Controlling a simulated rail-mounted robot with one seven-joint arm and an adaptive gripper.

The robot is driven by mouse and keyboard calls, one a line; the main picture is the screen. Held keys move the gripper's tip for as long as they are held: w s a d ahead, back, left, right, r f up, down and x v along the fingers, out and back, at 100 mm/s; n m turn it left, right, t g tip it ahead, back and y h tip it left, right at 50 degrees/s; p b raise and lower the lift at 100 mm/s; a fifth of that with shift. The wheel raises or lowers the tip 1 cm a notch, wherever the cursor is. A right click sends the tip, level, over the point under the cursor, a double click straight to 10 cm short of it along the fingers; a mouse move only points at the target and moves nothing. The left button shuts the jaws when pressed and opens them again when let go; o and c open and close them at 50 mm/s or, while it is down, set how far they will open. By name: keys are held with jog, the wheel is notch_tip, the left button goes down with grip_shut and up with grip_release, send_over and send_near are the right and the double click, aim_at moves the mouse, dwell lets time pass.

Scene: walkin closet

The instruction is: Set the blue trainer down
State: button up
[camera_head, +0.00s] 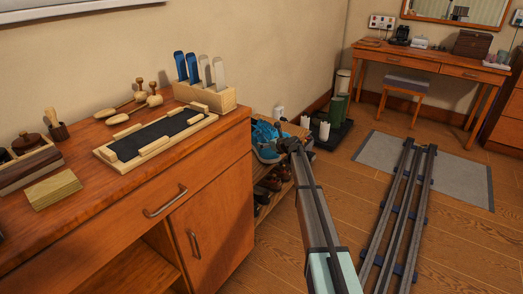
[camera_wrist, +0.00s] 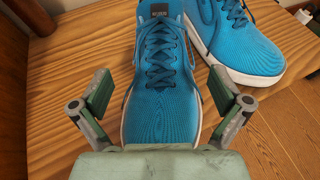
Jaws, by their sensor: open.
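A blue trainer (camera_wrist: 160,85) with dark laces and a white sole edge sits on a slatted wooden shoe rack (camera_wrist: 62,70), toe toward me. A second blue trainer (camera_wrist: 240,45) stands to its right, close beside it. My gripper (camera_wrist: 161,92) is open, with one finger on each side of the near trainer's front part. Gaps show between the fingers and the shoe, and its toe tip is hidden by the gripper body. In the head view the blue trainers (camera_head: 265,138) are small on the rack, partly behind my arm.
A wooden cabinet (camera_head: 215,225) with a dark-lined tray (camera_head: 155,138) and brushes stands left of the rack. Several darker shoes (camera_head: 270,182) are on the lower rack. A green cylinder (camera_head: 338,109) and pale candles stand behind it.

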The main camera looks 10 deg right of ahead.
aim_at(263, 140)
jog(key=shift+b+x, duration=0.9)
jog(key=shift+x, duration=1.95)
jog(key=c, duration=1.5)
jog(key=shift+c, duration=0.8)
jog(key=shift+r, duration=0.15)
